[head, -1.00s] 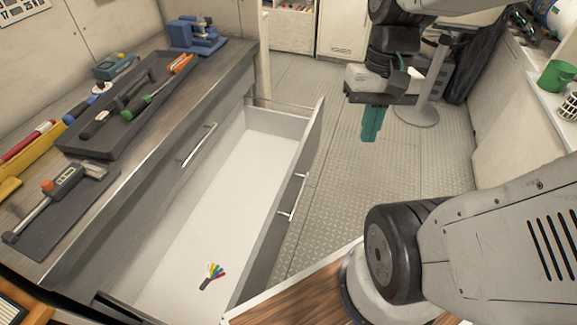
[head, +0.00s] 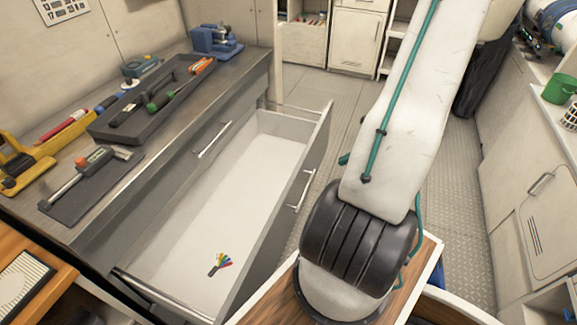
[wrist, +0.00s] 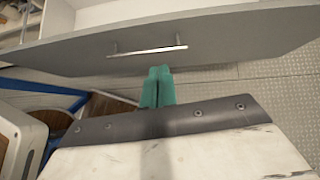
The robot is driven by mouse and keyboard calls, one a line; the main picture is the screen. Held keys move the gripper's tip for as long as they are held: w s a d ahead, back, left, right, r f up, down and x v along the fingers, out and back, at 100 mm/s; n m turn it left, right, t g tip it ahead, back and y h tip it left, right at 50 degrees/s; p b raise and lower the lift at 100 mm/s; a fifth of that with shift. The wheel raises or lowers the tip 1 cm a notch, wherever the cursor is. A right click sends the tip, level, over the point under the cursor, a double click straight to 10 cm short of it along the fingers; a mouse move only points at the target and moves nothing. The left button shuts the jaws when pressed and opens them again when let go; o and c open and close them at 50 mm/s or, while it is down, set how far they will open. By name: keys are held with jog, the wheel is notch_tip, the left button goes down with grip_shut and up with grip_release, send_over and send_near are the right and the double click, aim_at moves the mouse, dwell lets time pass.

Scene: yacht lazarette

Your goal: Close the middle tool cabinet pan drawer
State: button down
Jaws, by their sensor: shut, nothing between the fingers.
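The middle pan drawer (head: 313,165) of the tool cabinet is pulled far out, its long grey front standing away from the cabinet. Its white inside holds only a small fan of coloured strips (head: 221,263). In the wrist view the drawer's outer front (wrist: 230,38) and its bar handle (wrist: 147,51) lie just ahead of my gripper (wrist: 159,70). The teal fingers are together and empty, pointing at the front below the handle. I cannot tell whether they touch it. In the head view my arm hides most of the gripper.
The cabinet's worktop (head: 150,150) carries a dark tool tray (head: 104,130), a blue vise (head: 215,42) and other tools. Another drawer handle (head: 213,139) shows on the cabinet face. Patterned floor (head: 447,215) is open to the right, bounded by white lockers (head: 540,225).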

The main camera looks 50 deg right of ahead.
jog(key=w+d, duration=0.1)
jog(key=m+h, duration=0.1)
send_near(302, 166)
notch_tip(302, 166, down, 4)
jog(key=w, duration=0.3)
jog(key=shift+w+a+f, duration=0.1)
jog(key=shift+w+a, duration=0.3)
jog(key=shift+a, duration=0.05)
